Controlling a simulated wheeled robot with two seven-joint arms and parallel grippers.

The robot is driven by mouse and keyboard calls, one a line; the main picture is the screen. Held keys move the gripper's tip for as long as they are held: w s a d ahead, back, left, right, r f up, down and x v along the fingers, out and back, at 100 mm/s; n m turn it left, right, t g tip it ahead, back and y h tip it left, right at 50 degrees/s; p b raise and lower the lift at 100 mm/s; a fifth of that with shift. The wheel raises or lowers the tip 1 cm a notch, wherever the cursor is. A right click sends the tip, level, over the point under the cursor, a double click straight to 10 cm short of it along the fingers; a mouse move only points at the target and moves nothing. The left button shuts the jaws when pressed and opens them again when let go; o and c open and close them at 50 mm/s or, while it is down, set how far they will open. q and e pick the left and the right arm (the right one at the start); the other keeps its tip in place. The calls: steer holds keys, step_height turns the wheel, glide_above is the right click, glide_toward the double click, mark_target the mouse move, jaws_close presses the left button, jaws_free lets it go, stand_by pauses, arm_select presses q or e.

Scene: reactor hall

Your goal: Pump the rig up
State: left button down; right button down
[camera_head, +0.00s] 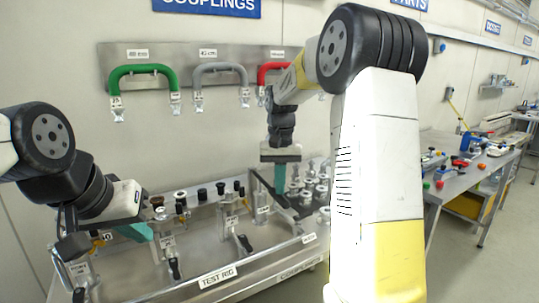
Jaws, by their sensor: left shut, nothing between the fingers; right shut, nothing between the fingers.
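The test rig (203,262) is a metal bench in front of me with a "TEST RIG" label on its front. Several black levers, such as one lever (173,268), and small upright fittings stand on it. A silver pump-like handle (62,270) rises at its left end. My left gripper (140,232) has teal fingers, shut and empty, over the rig's left part. My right gripper (280,178) points down, shut and empty, over the rig's right part near a tray of fittings (305,205). My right arm hides part of the right side.
Green (143,69), grey (220,68) and red (272,68) hoses hang on a wall panel (190,53) behind the rig. A side table (465,178) with several coloured parts stands at right. Open floor (480,270) lies at the right front.

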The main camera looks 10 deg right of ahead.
steer(key=shift+r, duration=1.25)
steer(key=shift+s+r, duration=0.25)
steer(key=shift+s, duration=0.05)
steer(key=s+a+r+n+t+y, duration=0.1)
steer(key=s+t, duration=0.2)
steer(key=s, duration=0.8)
steer(key=s+a+r+n+t+y, duration=0.1)
steer(key=s+t, duration=0.2)
steer(key=s, duration=0.9)
steer(key=shift+s+r+n, duration=0.3)
steer(key=shift+r, duration=0.1)
steer(key=shift+a, duration=0.1)
